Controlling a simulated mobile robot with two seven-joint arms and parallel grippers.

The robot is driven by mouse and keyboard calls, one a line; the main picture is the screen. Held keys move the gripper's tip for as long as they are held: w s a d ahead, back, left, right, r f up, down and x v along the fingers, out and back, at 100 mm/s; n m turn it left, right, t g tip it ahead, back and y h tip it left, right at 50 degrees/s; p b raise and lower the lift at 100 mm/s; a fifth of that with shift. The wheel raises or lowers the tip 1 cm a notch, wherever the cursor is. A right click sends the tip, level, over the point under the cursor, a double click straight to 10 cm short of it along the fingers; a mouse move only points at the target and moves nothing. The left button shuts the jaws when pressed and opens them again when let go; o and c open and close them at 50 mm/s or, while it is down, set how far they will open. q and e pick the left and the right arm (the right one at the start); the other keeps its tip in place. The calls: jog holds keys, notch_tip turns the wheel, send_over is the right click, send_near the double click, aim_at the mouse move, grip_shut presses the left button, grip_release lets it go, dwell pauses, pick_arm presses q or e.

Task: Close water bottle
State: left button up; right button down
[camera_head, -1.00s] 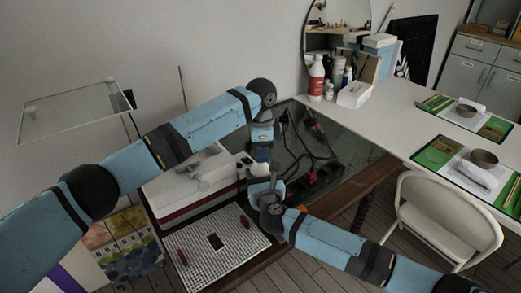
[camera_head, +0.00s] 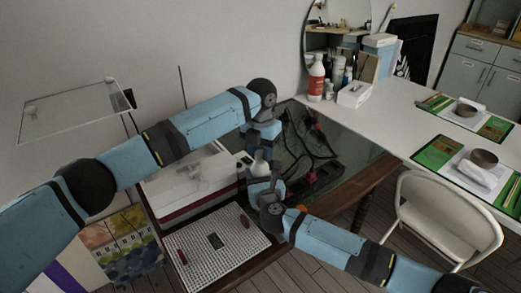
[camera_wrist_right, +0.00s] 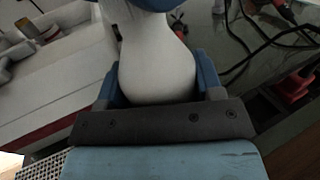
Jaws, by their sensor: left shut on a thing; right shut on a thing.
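A white bottle (camera_wrist_right: 157,60), rounded at its lower end, stands between the blue fingers of my right gripper (camera_wrist_right: 157,85) in the right wrist view. In the head view the bottle (camera_head: 261,167) is small and partly covered by my arms. My right gripper (camera_head: 262,186) is shut on its lower body. My left gripper (camera_head: 259,150) is at the bottle's top, just above the right one, shut on what seems to be the cap. The cap itself is hidden by the fingers. A blue part at the top edge of the right wrist view covers the bottle's upper end.
Below are a white machine (camera_head: 185,185) and a white grid mat (camera_head: 222,262). Black cables and red-black tools lie on the glass surface (camera_head: 345,150) behind. A white table (camera_head: 400,120) with bottles and place settings stands right, with a chair (camera_head: 430,220) before it.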

pick_arm(q)
jog(key=shift+m, duration=1.1)
jog(key=o, duration=0.9)
jog(key=shift+r, duration=0.1)
jog(key=shift+r, duration=2.15)
jog(key=shift+c, duration=0.3)
